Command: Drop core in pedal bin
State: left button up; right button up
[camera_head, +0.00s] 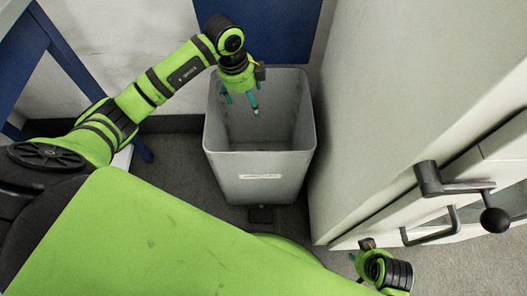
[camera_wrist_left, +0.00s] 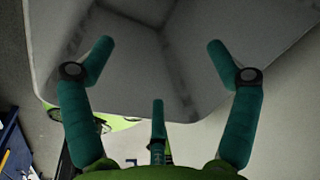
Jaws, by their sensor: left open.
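The pedal bin (camera_head: 230,186) is a grey, open-topped box standing on the floor at the centre of the head view. My left gripper (camera_head: 243,102) is over the bin's opening with its teal fingers pointing down. In the left wrist view its fingers (camera_wrist_left: 160,62) are spread with nothing between them, and the bin's grey inside (camera_wrist_left: 130,65) shows beyond. I see no core in either view; part of the bin's inside is hidden. My right gripper (camera_head: 368,262) is at the lower right, mostly hidden, and its fingers are unclear.
A tall pale cabinet (camera_head: 400,100) stands close to the bin's right side, with a dark crank handle (camera_head: 455,187) and a bar handle (camera_head: 432,230) sticking out. A blue table frame (camera_head: 62,52) is at the left. A blue panel (camera_head: 285,30) is behind the bin.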

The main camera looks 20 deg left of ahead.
pick_arm(q)
notch_tip(320, 180, up, 10)
jog(key=s+a, duration=0.1)
jog(key=shift+s+f, duration=0.15)
jog(key=shift+f, duration=0.05)
dwell(0.4)
